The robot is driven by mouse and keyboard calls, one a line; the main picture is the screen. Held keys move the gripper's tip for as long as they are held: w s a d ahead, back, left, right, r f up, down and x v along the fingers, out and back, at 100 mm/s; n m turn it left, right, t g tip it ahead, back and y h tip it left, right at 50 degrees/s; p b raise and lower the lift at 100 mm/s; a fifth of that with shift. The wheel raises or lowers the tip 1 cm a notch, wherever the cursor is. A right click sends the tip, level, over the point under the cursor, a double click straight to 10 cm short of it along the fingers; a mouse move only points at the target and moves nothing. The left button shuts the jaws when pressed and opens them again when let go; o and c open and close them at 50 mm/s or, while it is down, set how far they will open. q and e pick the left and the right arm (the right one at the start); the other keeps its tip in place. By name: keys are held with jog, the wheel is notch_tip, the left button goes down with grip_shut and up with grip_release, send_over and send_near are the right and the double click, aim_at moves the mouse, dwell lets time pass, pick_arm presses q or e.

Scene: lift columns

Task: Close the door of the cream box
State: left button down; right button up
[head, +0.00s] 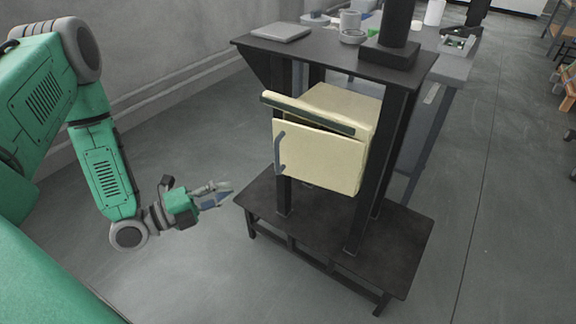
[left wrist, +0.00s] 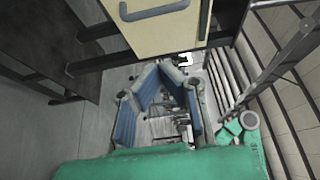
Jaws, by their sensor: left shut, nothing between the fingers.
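The cream box (head: 345,103) hangs in the dark column frame, between its tabletop and its lower shelf. Its cream door (head: 320,160) faces front and has a grey bar handle (head: 279,152) at its left edge. A dark wedge-shaped gap shows between the door's top and the strip above, so the door looks slightly ajar. My left gripper (head: 222,191) is shut and empty, left of the box, lower than the handle and apart from it. In the left wrist view, the door (left wrist: 180,32) and handle (left wrist: 153,10) show at the top, beyond my gripper fingers (left wrist: 160,105).
The dark lower shelf (head: 300,222) stands under the box. A grey wall is behind at left. The floor left of the frame is clear.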

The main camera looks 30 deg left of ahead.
pick_arm(q)
jog(key=w+a+b+x, duration=0.1)
jog(key=b+x, duration=0.3)
jog(key=x, duration=0.8)
jog(key=shift+w+a, duration=0.3)
jog(key=shift+a, duration=0.05)
jog(key=shift+d, duration=0.15)
